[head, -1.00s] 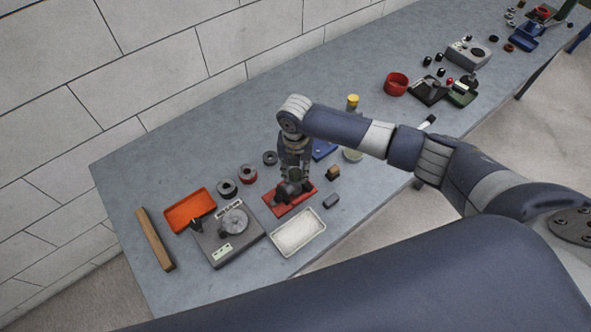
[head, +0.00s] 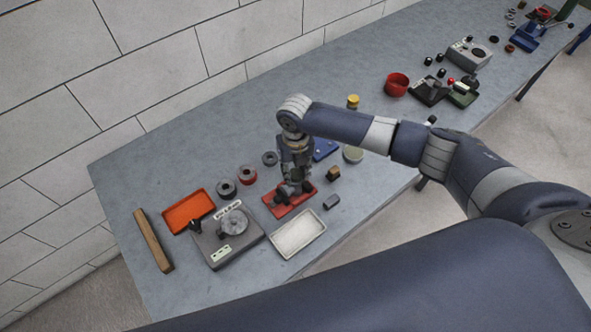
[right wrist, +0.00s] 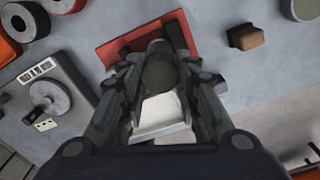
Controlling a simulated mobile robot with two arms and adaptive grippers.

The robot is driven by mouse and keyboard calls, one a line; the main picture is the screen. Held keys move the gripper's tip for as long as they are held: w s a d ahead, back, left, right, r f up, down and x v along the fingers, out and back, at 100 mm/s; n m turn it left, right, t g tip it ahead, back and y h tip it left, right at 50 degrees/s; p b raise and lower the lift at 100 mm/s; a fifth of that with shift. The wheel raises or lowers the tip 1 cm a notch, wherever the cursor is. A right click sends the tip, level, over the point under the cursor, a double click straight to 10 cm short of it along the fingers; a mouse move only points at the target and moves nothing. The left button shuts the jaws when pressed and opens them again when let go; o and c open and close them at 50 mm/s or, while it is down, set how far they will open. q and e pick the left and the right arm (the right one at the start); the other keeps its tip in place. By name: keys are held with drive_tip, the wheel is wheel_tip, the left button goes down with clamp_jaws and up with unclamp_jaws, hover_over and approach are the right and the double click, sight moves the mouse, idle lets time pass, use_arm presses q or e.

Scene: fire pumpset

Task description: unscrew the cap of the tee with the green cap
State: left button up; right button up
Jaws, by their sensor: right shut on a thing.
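A red fixture plate (head: 277,210) lies on the bench with a dark tee on it, mostly hidden behind my gripper. My right gripper (head: 291,187) points down at the tee from above. In the right wrist view, the two fingers of the gripper (right wrist: 161,82) stand on either side of a dark green round cap (right wrist: 160,74), shut on it. A grey pipe end of the tee (right wrist: 157,45) shows beyond the cap over the red plate (right wrist: 112,47). The cap's threads and seat are hidden. My left gripper is not in view.
A white tray (head: 318,222) lies just in front of the red plate. A grey device with a dial (head: 215,252) and an orange tray (head: 178,226) stand to the left. A small brown block (head: 333,174) and a grey block (head: 331,202) lie to the right.

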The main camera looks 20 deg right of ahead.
drive_tip(key=shift+f+n+b, duration=0.1)
drive_tip(key=shift+n+b, duration=0.25)
drive_tip(key=shift+n, duration=1.85)
drive_tip(key=o, duration=1.1)
